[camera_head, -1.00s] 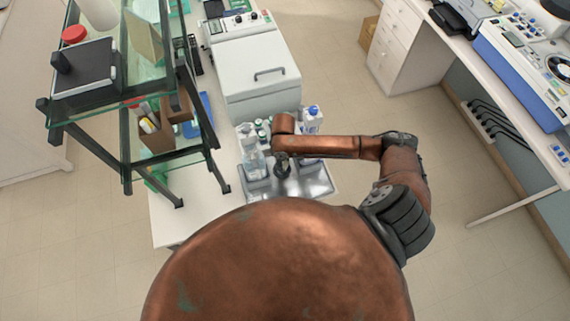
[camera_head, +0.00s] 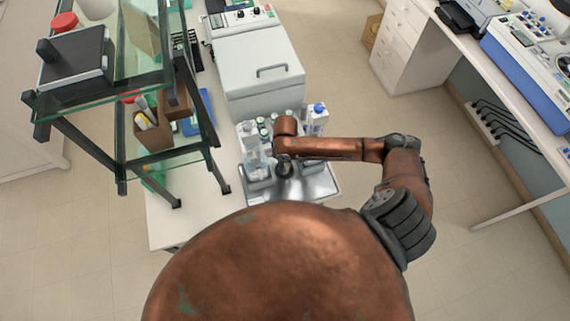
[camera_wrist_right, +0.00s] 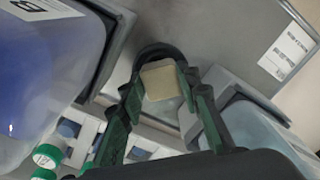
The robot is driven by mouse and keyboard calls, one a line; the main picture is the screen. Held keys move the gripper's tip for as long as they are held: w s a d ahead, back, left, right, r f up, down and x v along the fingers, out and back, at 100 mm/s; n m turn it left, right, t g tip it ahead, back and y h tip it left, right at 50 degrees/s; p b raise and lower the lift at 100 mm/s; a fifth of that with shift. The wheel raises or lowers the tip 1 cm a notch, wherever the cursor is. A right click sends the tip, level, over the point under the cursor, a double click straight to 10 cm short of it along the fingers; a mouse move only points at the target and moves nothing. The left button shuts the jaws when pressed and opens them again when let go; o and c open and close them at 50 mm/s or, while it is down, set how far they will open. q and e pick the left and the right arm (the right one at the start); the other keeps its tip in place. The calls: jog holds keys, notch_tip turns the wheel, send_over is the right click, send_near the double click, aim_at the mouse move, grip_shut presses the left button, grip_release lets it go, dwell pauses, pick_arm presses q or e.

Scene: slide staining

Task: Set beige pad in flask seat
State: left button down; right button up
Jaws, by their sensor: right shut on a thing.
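My right gripper (camera_head: 284,170) points down over a grey metal tray (camera_head: 318,188) on the bench. In the right wrist view, the fingers of this gripper (camera_wrist_right: 160,84) are shut on the beige pad (camera_wrist_right: 160,82), a small square block. The pad is over the grey tray surface, between two grey holders; whether it touches the tray I cannot tell. The pad is hidden in the head view. The left holder (camera_wrist_right: 118,50) has a blue-filled bottle beside it, and the right holder (camera_wrist_right: 225,85) a clear one. I cannot tell which part is the flask seat. My left gripper is not in view.
A clear bottle (camera_head: 253,155) stands left of the gripper, and a blue-capped bottle (camera_head: 318,120) stands behind it. Small green-and-white vials (camera_wrist_right: 47,156) are close by. A glass shelf rack (camera_head: 125,165) rises at left. A white lidded machine (camera_head: 258,75) stands behind.

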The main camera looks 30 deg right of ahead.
jog(key=o, duration=0.8)
jog(key=shift+w+f, duration=0.25)
jog(key=o, duration=0.3)
jog(key=shift+s, duration=0.1)
jog(key=shift+o, duration=0.4)
jog(key=shift+r, duration=0.4)
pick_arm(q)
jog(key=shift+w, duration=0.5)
pick_arm(e)
notch_tip(320, 180, up, 11)
jog(key=shift+r, duration=0.15)
